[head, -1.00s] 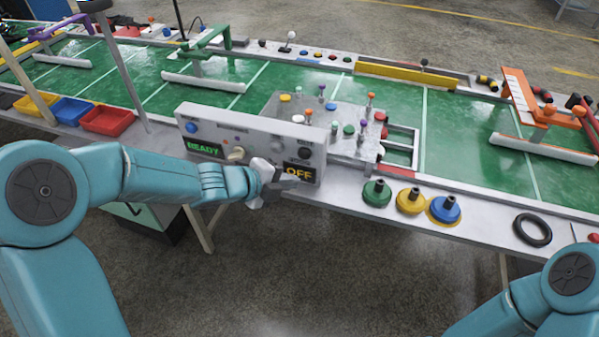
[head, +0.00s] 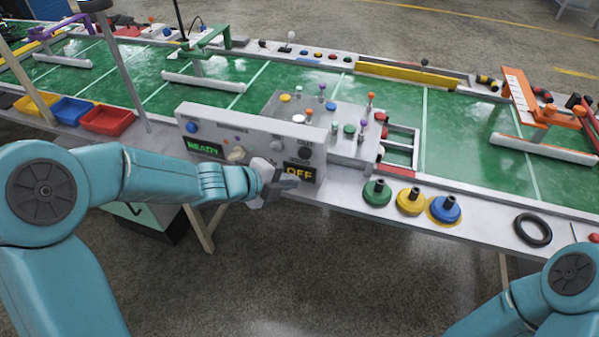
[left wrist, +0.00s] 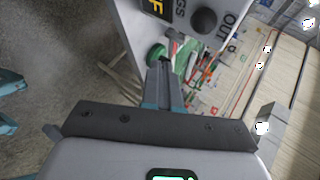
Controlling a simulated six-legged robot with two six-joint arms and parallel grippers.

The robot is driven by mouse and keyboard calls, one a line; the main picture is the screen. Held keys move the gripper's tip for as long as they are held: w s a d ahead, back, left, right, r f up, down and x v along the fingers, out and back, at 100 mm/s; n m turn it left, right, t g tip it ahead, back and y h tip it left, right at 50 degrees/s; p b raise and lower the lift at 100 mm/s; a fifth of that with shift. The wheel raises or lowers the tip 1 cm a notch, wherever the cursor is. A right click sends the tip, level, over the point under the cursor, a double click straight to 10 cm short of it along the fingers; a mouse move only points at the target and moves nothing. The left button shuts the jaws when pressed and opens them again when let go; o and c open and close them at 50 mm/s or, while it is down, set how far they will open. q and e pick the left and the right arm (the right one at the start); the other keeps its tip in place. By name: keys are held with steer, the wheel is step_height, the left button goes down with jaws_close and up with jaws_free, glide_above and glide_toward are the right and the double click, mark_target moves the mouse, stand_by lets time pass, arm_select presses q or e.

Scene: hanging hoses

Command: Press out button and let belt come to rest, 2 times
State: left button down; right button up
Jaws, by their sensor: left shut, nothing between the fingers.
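The control panel (head: 245,150) is a grey box at the near edge of the green belt (head: 460,140). Its left display (head: 204,147) reads READY in green and its right display (head: 299,172) reads OFF in yellow. The black out button (head: 305,153) sits above the OFF display, beside the label OUT. The button (left wrist: 204,20) also shows at the top of the left wrist view. My left gripper (head: 289,183) is shut and empty in front of the OFF display, below the button. Its fingers (left wrist: 165,85) point towards the panel, apart from the button.
A blue knob (head: 191,127) and a pale knob (head: 236,153) are on the panel's left. Green (head: 377,192), yellow (head: 411,200) and blue (head: 445,208) discs and a black ring (head: 533,230) lie along the near ledge. Coloured bins (head: 107,120) stand at left.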

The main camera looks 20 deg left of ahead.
mark_target(304, 154)
stand_by(0.4)
arm_select(q)
steer(key=s+p, duration=0.2)
steer(key=s, duration=0.1)
steer(key=shift+s+p, duration=0.4)
steer(key=w+p, duration=0.5)
steer(key=w, duration=0.3)
steer(key=shift+w, duration=0.35)
